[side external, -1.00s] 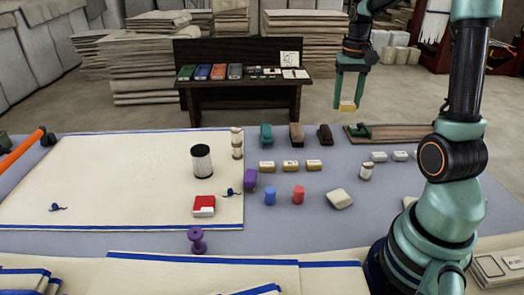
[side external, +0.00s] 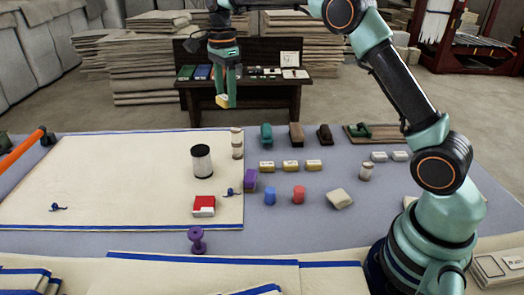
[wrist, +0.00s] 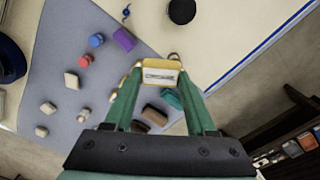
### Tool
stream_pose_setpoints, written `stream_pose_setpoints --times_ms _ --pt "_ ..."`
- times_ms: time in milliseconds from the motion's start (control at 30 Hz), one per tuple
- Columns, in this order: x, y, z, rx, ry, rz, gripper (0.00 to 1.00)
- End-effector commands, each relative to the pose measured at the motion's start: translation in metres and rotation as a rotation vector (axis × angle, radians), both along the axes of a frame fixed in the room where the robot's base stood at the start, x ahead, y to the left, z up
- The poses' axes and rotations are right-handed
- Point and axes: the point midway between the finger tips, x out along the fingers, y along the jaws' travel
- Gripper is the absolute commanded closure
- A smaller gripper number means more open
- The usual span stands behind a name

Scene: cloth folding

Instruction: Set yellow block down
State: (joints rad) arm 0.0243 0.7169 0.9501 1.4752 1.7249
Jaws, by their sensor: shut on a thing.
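A yellow block with a white, lettered face (wrist: 161,74) is clamped between the two green fingers of my gripper (wrist: 160,82) in the wrist view. In the side external view the held yellow block (side external: 222,101) is at the fingertips of my gripper (side external: 229,99). It hangs in the air, level in the picture with the dark bench behind the table. Three similar yellow-and-white blocks (side external: 290,166) stand in a row on the grey tabletop, apart from my gripper.
A cream cloth with blue edge stripes (side external: 100,180) covers the table's left. On it stand a black-topped cylinder (side external: 202,161) and a red-and-white block (side external: 204,206). Teal, brown and dark blocks (side external: 296,136) line the far edge. Bare grey table shows right of the three blocks.

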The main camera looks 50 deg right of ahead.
Motion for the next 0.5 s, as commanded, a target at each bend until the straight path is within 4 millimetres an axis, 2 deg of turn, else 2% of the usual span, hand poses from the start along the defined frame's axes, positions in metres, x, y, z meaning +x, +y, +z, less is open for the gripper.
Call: stream_pose_setpoints --times_ms 33,300,500 --pt "0.006 0.023 -0.002 0.0 0.001 -0.043 0.96" --pt "0.018 0.131 -0.008 -0.001 0.001 -0.335 0.96" --pt "0.012 0.193 -0.012 0.0 0.0 -0.507 0.96"
